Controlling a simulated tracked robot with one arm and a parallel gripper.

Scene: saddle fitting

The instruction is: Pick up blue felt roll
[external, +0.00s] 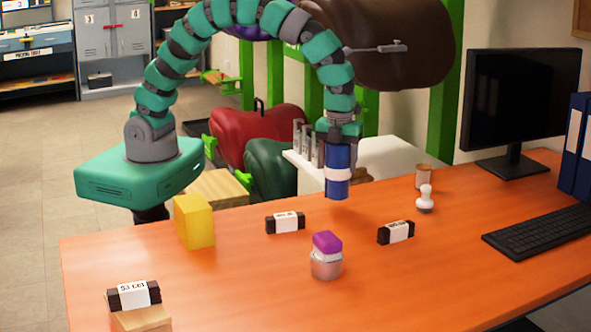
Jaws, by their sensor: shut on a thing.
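The blue felt roll (337,183) is upright, dark blue with a pale band near its lower part. My gripper (338,148) points down at the end of the green segmented arm and is shut on the upper part of the roll. The roll appears to be held a little above the back edge of the orange table (440,275). The fingers are small and partly merge with the roll in this view.
The table's front middle is clear.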

